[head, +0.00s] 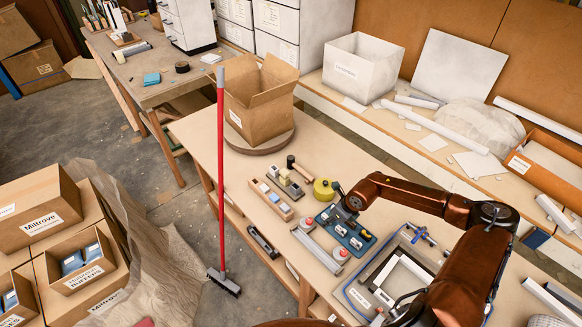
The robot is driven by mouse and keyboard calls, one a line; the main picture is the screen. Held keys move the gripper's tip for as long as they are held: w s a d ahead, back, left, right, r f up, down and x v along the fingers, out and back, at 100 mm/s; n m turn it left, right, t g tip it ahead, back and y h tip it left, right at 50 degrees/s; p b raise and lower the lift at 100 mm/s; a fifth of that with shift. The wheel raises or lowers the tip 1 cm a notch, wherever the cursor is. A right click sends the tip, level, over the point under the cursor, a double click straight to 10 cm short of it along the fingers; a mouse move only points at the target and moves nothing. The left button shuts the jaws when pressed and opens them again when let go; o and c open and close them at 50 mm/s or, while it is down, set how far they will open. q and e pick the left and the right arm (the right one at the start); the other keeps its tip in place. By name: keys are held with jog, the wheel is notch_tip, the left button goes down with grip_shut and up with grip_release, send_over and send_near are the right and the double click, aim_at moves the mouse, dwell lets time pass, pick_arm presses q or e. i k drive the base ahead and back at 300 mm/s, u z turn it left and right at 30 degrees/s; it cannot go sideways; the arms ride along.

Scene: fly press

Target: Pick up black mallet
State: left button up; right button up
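A mallet with a black head (290,161) and a pale wooden handle lies on the workbench, behind a small wooden tray of blocks and left of a yellow round object. My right arm reaches in from the right. Its dark gripper (342,203) is over the bench near a blue tray, to the right of and nearer than the mallet, and apart from it. The fingers are small and blend with dark things below, so their opening cannot be made out. My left gripper is not in view.
An open cardboard box (262,105) stands on a round board behind the mallet. The wooden tray (271,199), yellow round object (323,190) and blue tray (362,243) crowd the bench nearby. A red-handled broom (221,180) stands upright along the bench's left side.

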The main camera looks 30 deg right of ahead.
aim_at(291, 165)
jog(key=z, duration=0.2)
jog(key=i, duration=1.25)
jog(key=u, duration=0.05)
